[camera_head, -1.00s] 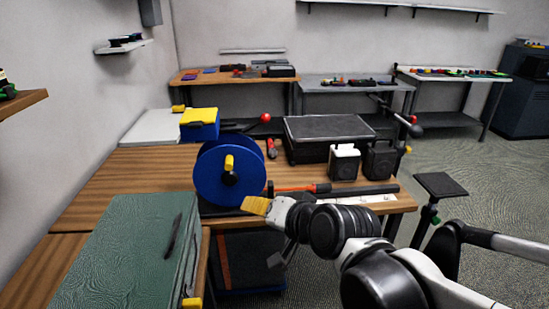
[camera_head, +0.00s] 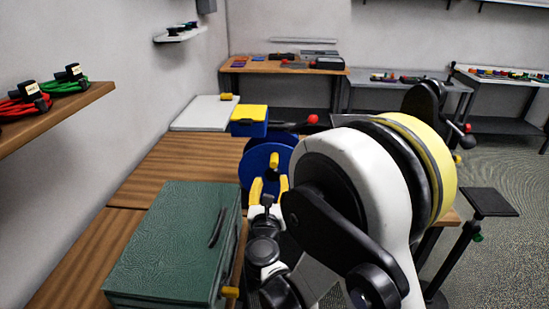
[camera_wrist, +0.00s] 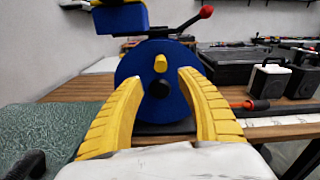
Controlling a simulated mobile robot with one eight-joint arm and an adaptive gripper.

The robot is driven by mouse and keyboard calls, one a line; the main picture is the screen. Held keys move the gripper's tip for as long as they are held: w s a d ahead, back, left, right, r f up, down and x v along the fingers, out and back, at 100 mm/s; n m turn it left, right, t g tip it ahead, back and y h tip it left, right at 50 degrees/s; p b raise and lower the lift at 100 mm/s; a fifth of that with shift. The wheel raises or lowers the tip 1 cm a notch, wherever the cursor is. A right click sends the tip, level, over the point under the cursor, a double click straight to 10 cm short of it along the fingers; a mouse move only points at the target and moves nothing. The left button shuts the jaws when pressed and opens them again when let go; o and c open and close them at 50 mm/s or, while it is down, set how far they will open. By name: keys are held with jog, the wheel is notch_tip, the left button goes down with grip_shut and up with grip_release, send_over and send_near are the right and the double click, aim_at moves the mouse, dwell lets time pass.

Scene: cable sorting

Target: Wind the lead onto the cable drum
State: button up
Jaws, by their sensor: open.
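The blue cable drum (camera_head: 256,161) stands upright on the wooden bench, with a yellow crank knob (camera_head: 274,159) on its near face. The wrist view shows the drum (camera_wrist: 140,104) face-on, its yellow knob (camera_wrist: 160,64) above a black hub (camera_wrist: 159,88). My gripper (camera_head: 270,183) is open and empty in front of the drum. Its yellow fingers frame the drum's lower face in the wrist view (camera_wrist: 160,78). No lead shows on the drum. Coiled red (camera_head: 20,103) and green (camera_head: 70,84) cables with black plugs lie on the left shelf; I cannot tell whether either is the task's lead.
A green case (camera_head: 170,240) lies at the near left. A blue box with a yellow lid (camera_head: 249,113) stands behind the drum. Bare bench (camera_head: 165,170) shows left of the drum.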

aim_at(274, 162)
jog(key=w, duration=0.3)
jog(key=w+b, duration=0.1)
jog(key=w, duration=0.3)
jog(key=w+b, duration=0.1)
jog(key=w, duration=0.2)
jog(key=shift+w+d+f, duration=0.1)
jog(key=shift+w+d, duration=0.15)
jog(key=shift+w, duration=0.1)
grip_shut()
